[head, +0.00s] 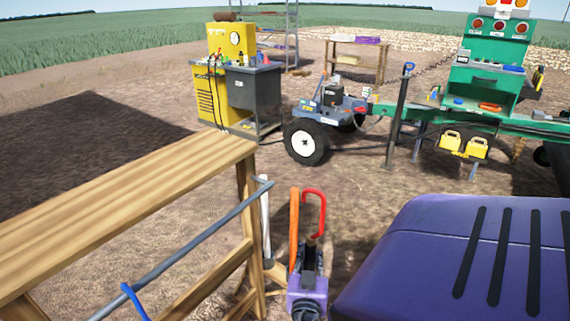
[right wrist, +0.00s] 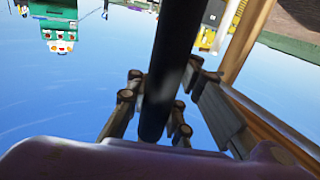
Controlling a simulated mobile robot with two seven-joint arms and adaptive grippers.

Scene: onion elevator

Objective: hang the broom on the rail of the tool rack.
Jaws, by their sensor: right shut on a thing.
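The wooden tool rack (head: 130,210) stands at the left of the head view. Its grey rail (head: 190,248) runs along its near side. My right gripper (head: 310,255) is right of the rail's far end, apart from it. It is shut on the broom, whose dark shaft (right wrist: 160,75) passes between the fingers in the right wrist view. The broom's lower end is hidden. My left gripper is out of view.
A blue hook (head: 132,298) hangs on the near part of the rail. A pale upright handle (head: 265,220) stands at the rail's far end. A yellow and grey workstation (head: 235,85), a wheeled trailer (head: 325,115) and a green machine (head: 490,65) are farther back. Bare soil lies between.

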